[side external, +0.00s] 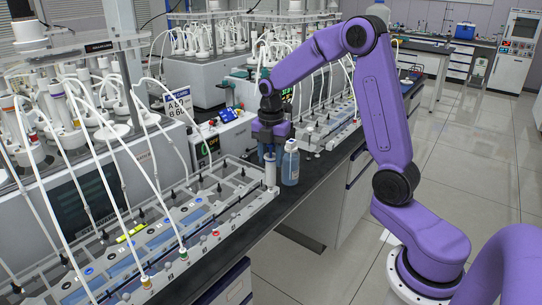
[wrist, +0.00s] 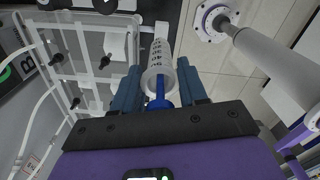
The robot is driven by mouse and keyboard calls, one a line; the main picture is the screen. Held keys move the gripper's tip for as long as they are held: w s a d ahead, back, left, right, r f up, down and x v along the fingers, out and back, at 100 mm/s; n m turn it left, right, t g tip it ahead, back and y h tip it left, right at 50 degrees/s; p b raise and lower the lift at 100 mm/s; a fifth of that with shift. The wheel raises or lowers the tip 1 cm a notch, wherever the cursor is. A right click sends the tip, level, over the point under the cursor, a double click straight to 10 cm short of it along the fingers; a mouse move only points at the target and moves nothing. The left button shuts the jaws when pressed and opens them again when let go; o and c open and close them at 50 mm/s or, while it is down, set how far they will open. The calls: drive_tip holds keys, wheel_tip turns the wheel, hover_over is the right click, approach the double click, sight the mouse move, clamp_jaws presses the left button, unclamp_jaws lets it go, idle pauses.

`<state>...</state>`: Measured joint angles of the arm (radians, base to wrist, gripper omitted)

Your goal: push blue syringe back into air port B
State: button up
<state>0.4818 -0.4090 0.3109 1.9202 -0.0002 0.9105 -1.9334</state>
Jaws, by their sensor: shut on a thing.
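My gripper (side external: 270,146) points down over the right end of the near grey port panel (side external: 205,215). In the wrist view my gripper (wrist: 160,88) has its two dark blue fingers on either side of the syringe's top, shut on it. The syringe has a pale barrel (wrist: 160,54) with dark markings and a blue plunger (wrist: 158,92) between the fingers. In the side view the pale barrel (side external: 270,172) stands upright below the fingers at the panel's end. The plunger is hidden there. The port's letter and the barrel's lower seating cannot be made out.
A clear bottle with bluish liquid (side external: 290,164) stands just right of the syringe on the black bench. White tubes arch over the panel from the reactors (side external: 85,100) at left. A sign (side external: 178,104) stands behind. The aisle floor at right is clear.

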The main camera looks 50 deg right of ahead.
drive_tip(key=shift+f, duration=0.65)
idle(0.6)
idle(0.3)
drive_tip(key=o, duration=1.2)
drive_tip(key=shift+c, duration=0.2)
wheel_tip(320, 180, up, 18)
drive_tip(key=shift+f, duration=0.25)
